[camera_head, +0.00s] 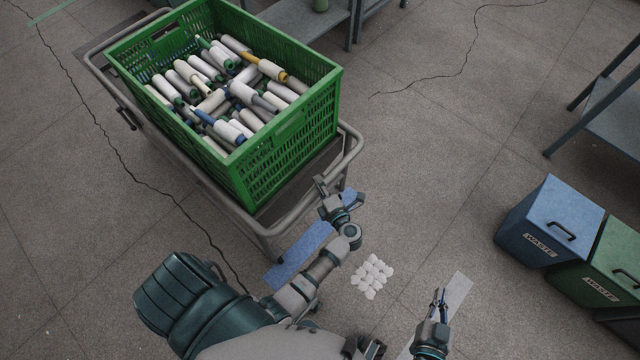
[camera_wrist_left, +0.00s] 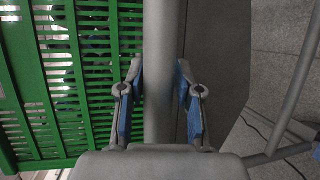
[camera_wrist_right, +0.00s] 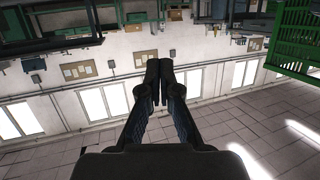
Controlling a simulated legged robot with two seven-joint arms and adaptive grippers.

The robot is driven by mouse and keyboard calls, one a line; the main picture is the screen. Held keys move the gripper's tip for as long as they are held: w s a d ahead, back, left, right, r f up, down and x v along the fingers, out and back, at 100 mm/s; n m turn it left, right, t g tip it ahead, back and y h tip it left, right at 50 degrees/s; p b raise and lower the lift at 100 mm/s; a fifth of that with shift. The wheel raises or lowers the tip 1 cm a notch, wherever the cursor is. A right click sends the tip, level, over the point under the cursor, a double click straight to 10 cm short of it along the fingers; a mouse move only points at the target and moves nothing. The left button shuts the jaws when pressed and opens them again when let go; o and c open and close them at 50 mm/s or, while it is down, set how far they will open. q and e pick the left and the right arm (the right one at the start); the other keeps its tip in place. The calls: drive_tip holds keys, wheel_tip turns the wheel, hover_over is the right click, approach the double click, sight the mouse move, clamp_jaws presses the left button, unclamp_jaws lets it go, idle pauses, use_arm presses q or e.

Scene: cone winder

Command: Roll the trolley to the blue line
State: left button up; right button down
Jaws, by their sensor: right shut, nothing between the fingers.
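The trolley (camera_head: 232,212) is a grey tubular frame with a flat deck. It carries a green crate (camera_head: 260,160) full of yarn bobbins. The blue line (camera_head: 290,265) is a strip on the floor, beside and partly hidden by the trolley's near end. My left gripper (camera_head: 340,195) is at the trolley's near rail, its fingers spread. In the left wrist view the grey rail (camera_wrist_left: 164,80) runs between the two open fingers (camera_wrist_left: 160,95); firm contact is unclear. My right gripper (camera_head: 438,298) is shut and empty, above the floor; it also shows in the right wrist view (camera_wrist_right: 160,70).
A pale strip (camera_head: 452,298) and a cluster of white discs (camera_head: 372,277) lie on the floor right of the blue line. Blue (camera_head: 550,220) and green (camera_head: 610,265) waste bins stand at the right. Grey tables (camera_head: 610,110) stand behind.

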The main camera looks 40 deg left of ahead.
use_arm(q)
drive_tip(key=c, duration=0.4)
